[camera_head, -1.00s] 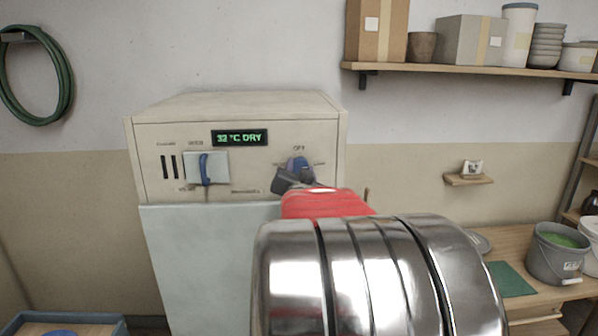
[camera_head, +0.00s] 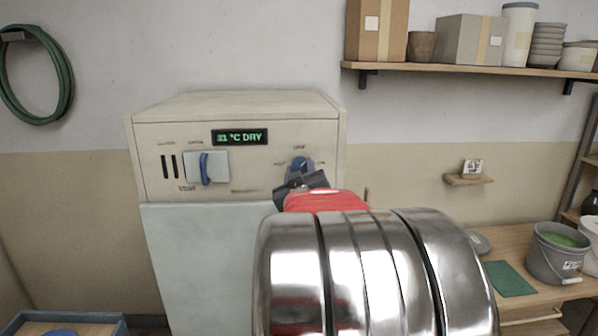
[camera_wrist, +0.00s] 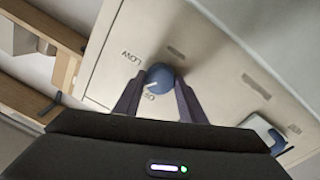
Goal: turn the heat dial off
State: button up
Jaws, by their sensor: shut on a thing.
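The heat dial (camera_head: 299,163) is a blue round knob at the upper right of the cream cabinet's front panel. In the wrist view the dial (camera_wrist: 160,74) sits between the two dark fingers of my gripper (camera_wrist: 160,84). Its white mark points toward a small label that looks like OFF; a LOW label is farther up. In the head view my gripper (camera_head: 302,181) reaches the dial from below and hides its lower part. The gripper is shut on the dial. A green display (camera_head: 240,137) reads about 31 °C DRY.
A blue lever switch (camera_head: 205,168) is left on the same panel. A shelf (camera_head: 470,70) with boxes and bowls hangs at the upper right. A grey bucket (camera_head: 557,262) stands on the bench at right. A green hose (camera_head: 70,85) hangs at left.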

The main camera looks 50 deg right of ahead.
jog(key=n, duration=0.5)
jog(key=shift+d, duration=0.1)
jog(key=shift+n+t, duration=0.3)
jog(key=shift+n, duration=1.3)
jog(key=o, duration=1.1)
jog(key=shift+f, duration=0.1)
